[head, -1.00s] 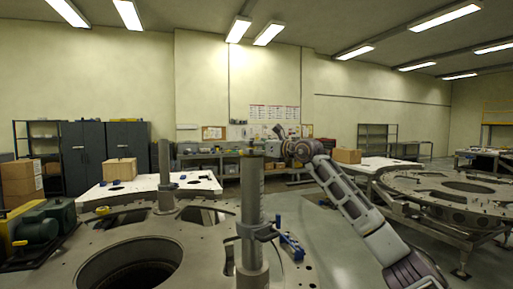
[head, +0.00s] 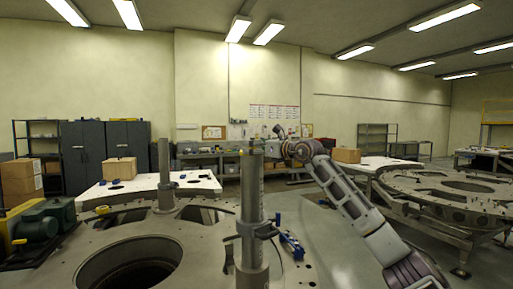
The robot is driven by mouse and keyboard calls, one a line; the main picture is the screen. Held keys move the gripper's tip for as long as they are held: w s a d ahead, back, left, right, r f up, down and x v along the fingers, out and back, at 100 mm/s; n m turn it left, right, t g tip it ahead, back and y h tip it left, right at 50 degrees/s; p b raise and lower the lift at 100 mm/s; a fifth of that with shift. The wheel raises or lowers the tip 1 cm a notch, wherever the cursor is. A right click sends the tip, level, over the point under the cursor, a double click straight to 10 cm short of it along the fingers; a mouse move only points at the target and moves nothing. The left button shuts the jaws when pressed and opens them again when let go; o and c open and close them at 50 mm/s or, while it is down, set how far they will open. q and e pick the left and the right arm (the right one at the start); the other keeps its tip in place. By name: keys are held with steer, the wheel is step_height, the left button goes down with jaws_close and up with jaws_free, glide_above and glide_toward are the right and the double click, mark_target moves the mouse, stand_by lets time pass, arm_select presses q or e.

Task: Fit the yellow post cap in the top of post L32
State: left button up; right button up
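A tall grey post (head: 251,195) with a dark clamp collar stands upright on the turret plate (head: 205,240). A second, shorter-looking grey post (head: 164,172) stands further back on the left. I can read no label, so I cannot tell which is L32. My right arm reaches in from the right, and its gripper (head: 262,150) is at the near post's top, partly hidden by it. The finger state is too small to tell. A tiny yellowish spot shows by the post top, but I cannot make out a cap. My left gripper is out of view.
A small yellow piece (head: 103,210) lies on the plate at the left. A blue tool-like item (head: 291,245) lies right of the near post. Large round openings cut the plate. A green motor unit (head: 43,222) stands at the left edge.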

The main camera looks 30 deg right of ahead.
steer(key=o, duration=0.9)
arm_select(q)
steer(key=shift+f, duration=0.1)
arm_select(e)
steer(key=shift+s+d+f+b, duration=0.1)
steer(key=shift+s+d+b, duration=0.1)
steer(key=shift+s+b, duration=0.4)
arm_select(q)
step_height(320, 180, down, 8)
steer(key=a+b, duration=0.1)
steer(key=b, duration=0.5)
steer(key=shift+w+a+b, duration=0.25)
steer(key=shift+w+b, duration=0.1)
arm_select(e)
steer(key=shift+v, duration=4.9)
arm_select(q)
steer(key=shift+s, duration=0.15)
